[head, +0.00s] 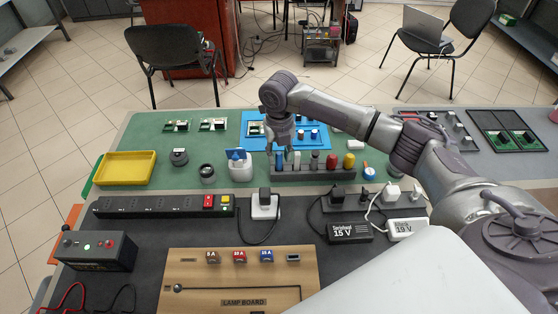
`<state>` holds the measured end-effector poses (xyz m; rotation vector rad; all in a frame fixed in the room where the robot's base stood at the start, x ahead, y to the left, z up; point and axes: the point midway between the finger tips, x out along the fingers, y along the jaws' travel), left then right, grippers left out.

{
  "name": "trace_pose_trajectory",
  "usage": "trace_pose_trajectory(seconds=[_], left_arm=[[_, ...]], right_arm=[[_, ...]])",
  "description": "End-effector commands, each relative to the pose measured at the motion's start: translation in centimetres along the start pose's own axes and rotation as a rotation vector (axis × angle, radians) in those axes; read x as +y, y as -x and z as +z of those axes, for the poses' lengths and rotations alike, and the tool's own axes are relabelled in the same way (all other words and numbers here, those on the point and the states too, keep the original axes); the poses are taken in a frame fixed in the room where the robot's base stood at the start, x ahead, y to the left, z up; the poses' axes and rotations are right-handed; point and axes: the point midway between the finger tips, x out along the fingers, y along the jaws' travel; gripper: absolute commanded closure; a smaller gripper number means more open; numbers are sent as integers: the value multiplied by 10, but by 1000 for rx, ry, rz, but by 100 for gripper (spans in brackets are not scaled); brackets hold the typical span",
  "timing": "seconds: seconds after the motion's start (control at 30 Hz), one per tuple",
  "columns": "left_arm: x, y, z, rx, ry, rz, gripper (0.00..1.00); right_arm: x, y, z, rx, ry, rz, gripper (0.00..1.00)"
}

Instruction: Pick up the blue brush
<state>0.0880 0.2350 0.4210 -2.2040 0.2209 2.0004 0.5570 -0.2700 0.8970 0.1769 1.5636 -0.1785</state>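A dark grey rack (322,176) on the green mat holds several upright handled tools in a row. The leftmost has a blue handle (279,161) and looks like the blue brush; its lower end is hidden in the rack. My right gripper (280,150) points down right above this blue handle. Its fingers look apart, one on each side of the handle's top; I see no clear contact. My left gripper is not in view.
Pale, red and yellow handles (349,161) stand close by in the rack. A white holder with a blue top (240,165) stands just left. A yellow tray (125,168), power strip (150,206) and lamp board (240,282) lie around.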

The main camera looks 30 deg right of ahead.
Motion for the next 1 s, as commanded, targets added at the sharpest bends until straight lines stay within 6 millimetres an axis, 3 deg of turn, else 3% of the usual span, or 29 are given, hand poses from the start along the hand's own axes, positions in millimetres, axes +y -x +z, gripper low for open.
trace_pose_trajectory(seconds=[0.13, 0.37, 0.6, 1.0], left_arm=[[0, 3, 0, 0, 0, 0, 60], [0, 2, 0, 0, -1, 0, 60], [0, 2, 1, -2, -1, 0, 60], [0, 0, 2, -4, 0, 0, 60]], right_arm=[[1, -14, 0, 0, 1, 0, 67], [1, -16, 0, -1, 1, 0, 67], [0, -16, 0, -1, 1, 0, 100], [1, -10, 1, -4, 1, 1, 100]])
